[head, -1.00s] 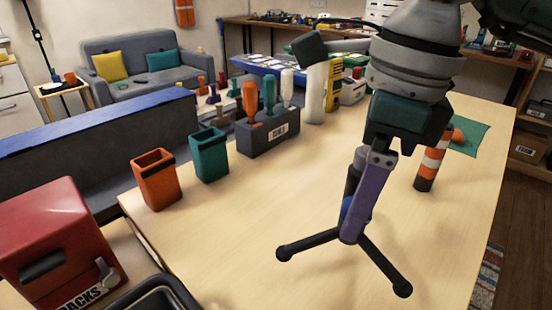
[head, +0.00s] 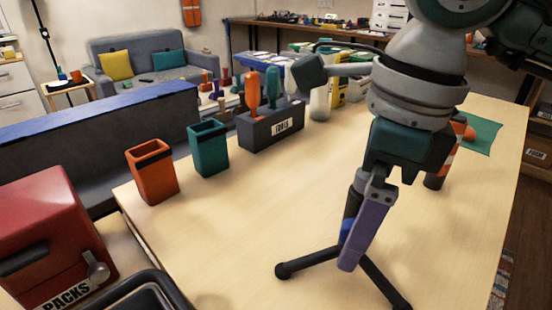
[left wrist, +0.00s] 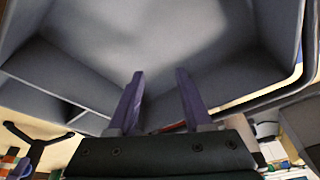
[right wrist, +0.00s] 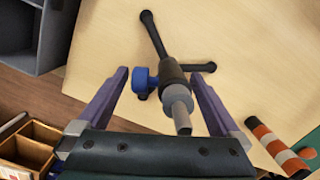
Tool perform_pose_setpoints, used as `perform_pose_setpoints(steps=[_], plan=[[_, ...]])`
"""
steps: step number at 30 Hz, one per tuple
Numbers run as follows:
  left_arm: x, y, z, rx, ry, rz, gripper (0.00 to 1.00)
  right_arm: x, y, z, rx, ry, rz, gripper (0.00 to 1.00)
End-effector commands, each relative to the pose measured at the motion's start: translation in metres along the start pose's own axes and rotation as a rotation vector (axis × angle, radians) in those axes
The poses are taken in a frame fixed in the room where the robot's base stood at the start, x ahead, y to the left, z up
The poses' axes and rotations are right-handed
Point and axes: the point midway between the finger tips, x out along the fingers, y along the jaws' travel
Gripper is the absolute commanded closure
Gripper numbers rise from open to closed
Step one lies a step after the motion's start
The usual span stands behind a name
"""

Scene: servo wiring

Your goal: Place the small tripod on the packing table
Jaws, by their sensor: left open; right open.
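The small tripod (head: 308,262) has spread black legs, a dark stem and a blue knob. It is upright over the pale wooden packing table (head: 250,215); whether all its feet touch the top is hard to tell. My right gripper (head: 358,232) is at its stem and hides part of it in the head view. In the right wrist view, the tripod (right wrist: 172,74) with its grey top post is between the open purple fingers of my right gripper (right wrist: 158,76), with visible gaps. My left gripper (left wrist: 160,80) is open and empty, facing a grey compartmented container (left wrist: 100,45).
An orange bin (head: 152,175), a teal bin (head: 207,150) and a grey tool holder (head: 270,128) line the table's far left side. An orange-white striped post (right wrist: 275,145) stands right of the tripod. A red box (head: 45,225) is at left. The table's middle is clear.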

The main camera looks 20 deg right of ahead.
Motion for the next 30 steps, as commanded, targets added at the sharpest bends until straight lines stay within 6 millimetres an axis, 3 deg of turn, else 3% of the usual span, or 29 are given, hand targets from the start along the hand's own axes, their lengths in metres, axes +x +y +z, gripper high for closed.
perform_pose_setpoints(steps=[7, 15, 21, 30], plan=[[-0.004, -0.001, -0.002, 0.002, 0.000, -0.002, 0.50, -0.018, -0.001, 0.001, 0.000, -0.003, -0.002, 0.00], [-0.007, -0.001, -0.003, 0.002, 0.000, -0.001, 0.50, -0.079, -0.001, 0.001, -0.001, -0.005, -0.006, 0.00], [-0.009, 0.000, -0.003, 0.000, 0.001, 0.000, 0.50, -0.112, -0.001, 0.001, 0.001, -0.003, -0.003, 0.00], [-0.009, 0.002, -0.004, -0.008, 0.002, 0.006, 0.50, -0.124, 0.000, 0.000, 0.000, 0.000, 0.000, 0.00]])
